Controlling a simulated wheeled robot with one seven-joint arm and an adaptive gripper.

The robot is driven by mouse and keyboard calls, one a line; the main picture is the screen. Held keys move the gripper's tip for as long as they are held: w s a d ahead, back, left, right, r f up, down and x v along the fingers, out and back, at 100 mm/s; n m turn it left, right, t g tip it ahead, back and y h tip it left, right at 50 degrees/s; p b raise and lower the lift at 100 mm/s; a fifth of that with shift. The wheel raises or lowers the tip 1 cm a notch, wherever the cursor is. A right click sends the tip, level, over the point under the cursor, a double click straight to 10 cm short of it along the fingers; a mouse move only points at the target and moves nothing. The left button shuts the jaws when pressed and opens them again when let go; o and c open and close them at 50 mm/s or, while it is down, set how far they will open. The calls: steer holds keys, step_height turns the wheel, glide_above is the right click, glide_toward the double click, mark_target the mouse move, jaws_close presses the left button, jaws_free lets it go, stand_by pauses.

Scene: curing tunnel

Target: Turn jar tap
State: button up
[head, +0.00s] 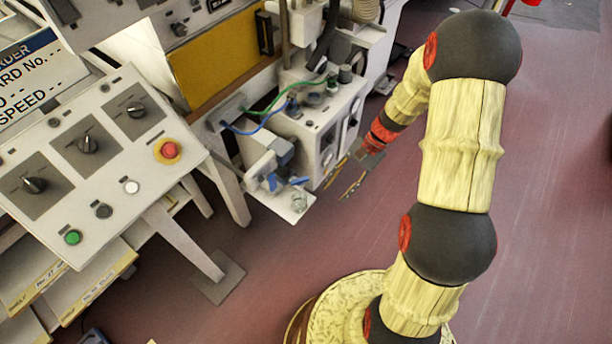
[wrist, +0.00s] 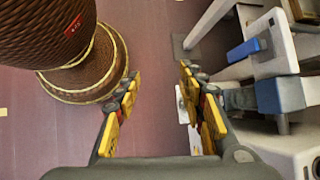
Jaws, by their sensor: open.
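The tap has a blue handle (head: 272,181) and sits on a white block above a small white shelf (head: 268,199) on the machine's side. A small clear glass jar (head: 299,201) stands on the shelf near its outer corner. My gripper (head: 338,191) is open and empty, to the right of the shelf and apart from it. In the wrist view, the gripper (wrist: 160,74) has bare floor between its fingers. The blue handle (wrist: 246,50) shows there to the right of the right finger, with a blue-grey block below it. I cannot make out the jar clearly there.
A control panel (head: 100,150) with knobs and a red stop button (head: 168,150) stands at left. A white machine box (head: 325,120) with blue and green hoses is behind the shelf. A table leg foot (head: 218,277) is below. Open floor (head: 290,245) lies in front.

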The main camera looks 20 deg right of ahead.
steer(key=w+f+m+t+y+p, duration=0.25)
steer(key=w+f+m+y, duration=0.35)
steer(key=f, duration=0.6)
steer(key=m+t, duration=0.4)
steer(key=m, duration=0.1)
glide_toward(302, 179)
steer(key=b+x, duration=0.3)
steer(key=x, duration=0.5)
steer(key=shift+w+a+f, duration=0.1)
steer(key=shift+a, duration=0.05)
steer(key=c, duration=0.4)
